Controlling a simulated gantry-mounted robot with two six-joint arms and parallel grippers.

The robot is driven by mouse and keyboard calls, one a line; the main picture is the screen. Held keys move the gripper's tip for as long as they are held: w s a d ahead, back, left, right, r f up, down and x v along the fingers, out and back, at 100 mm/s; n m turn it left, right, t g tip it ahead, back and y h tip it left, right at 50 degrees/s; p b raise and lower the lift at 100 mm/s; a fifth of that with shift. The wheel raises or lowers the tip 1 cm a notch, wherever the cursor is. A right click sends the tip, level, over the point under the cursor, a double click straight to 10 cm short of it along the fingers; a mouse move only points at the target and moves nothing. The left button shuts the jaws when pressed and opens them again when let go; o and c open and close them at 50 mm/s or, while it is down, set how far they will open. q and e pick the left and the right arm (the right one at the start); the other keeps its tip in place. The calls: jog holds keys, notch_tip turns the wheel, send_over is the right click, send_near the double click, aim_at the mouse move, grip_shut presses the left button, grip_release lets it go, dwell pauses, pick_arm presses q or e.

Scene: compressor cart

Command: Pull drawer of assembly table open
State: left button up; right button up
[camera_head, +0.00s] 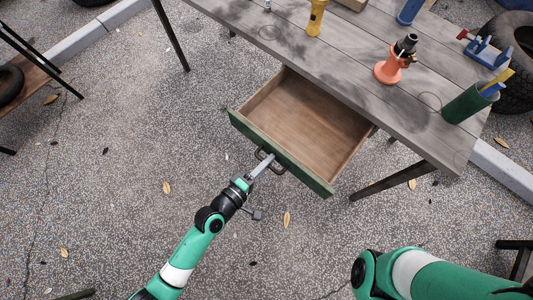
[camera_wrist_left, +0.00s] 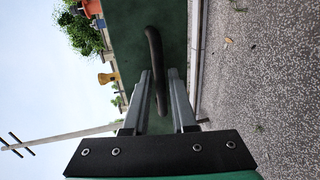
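The assembly table's drawer (camera_head: 310,122) is pulled well out, and its empty wooden inside shows in the head view. Its green front (camera_head: 281,154) carries a dark bar handle (camera_head: 266,156), which also shows in the left wrist view (camera_wrist_left: 154,50). My left gripper (camera_head: 264,165) is at the handle. In the wrist view, the left gripper's two fingers (camera_wrist_left: 161,85) stand apart with the bar between them, and narrow gaps seem to show beside the bar. Of my right arm only green links show at the lower right; its gripper is out of view.
On the table (camera_head: 345,55) stand a yellow tool (camera_head: 316,18), an orange tool (camera_head: 393,66), a blue vise (camera_head: 484,50) and a green cup (camera_head: 467,104). A table leg (camera_head: 395,180) stands right of the drawer. The ground before the drawer is clear apart from leaves.

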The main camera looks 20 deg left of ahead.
pick_arm(q)
jog(key=shift+o, duration=1.1)
jog(key=v, duration=1.1)
jog(key=shift+s+a, duration=0.2)
jog(key=shift+s, duration=0.1)
jog(key=shift+r, duration=0.1)
